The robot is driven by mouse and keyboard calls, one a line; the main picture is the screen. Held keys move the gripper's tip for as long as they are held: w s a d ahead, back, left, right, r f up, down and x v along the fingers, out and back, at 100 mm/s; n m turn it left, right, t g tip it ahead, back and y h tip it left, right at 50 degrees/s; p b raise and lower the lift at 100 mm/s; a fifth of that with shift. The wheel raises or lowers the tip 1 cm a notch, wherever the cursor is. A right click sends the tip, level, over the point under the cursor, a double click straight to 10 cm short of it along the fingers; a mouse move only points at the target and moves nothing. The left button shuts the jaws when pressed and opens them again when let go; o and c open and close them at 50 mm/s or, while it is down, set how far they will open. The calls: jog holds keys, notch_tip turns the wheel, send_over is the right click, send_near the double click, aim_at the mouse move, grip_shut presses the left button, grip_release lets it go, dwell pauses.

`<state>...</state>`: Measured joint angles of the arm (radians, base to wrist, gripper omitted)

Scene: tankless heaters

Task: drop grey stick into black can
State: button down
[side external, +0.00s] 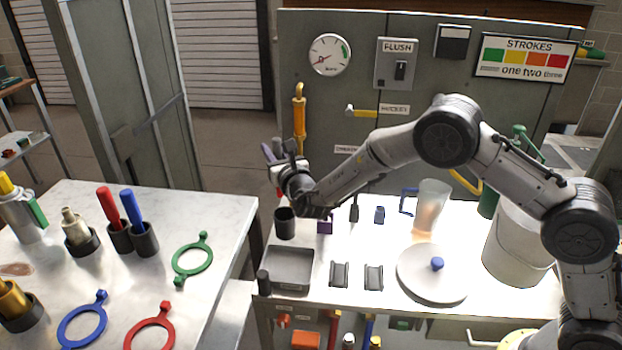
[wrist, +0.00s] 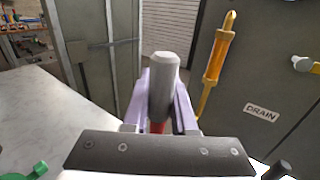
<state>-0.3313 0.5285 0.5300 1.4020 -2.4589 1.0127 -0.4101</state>
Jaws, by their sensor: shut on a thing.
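My gripper (side external: 281,156) is raised above the back left corner of the right-hand table. In the wrist view its purple fingers (wrist: 185,108) are shut on a grey stick (wrist: 163,80), which has a rounded end and some red at its base. In the side view the stick (side external: 278,146) is small and partly hidden by the fingers. A black can (side external: 285,224) stands upright on the table below my gripper, near the left edge. The stick is well above the can and apart from it. The can cannot be made out in the wrist view.
A grey tray (side external: 289,285) lies in front of the can. Purple, black and blue small items stand to its right, with a jug (side external: 432,205) and a white lid (side external: 432,280). A panel with a yellow handle (side external: 299,120) rises behind. A gap separates the left table (side external: 150,285).

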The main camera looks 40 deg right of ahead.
jog(key=shift+h, duration=0.3)
jog(key=shift+w+d+f, duration=0.4)
jog(key=shift+d+f, duration=0.05)
jog(key=shift+f, duration=2)
jog(key=shift+w+d+f, duration=0.4)
jog(key=shift+w+f, duration=0.05)
jog(key=shift+f, duration=2.05)
jog(key=shift+w+d+f, duration=0.4)
jog(key=shift+d+f, duration=0.05)
jog(key=shift+f, duration=2)
jog(key=c, duration=0.6)
grip_release()
jog(key=shift+c, duration=0.2)
jog(key=shift+s, duration=0.1)
jog(key=v, duration=0.9)
jog(key=shift+s, duration=0.4)
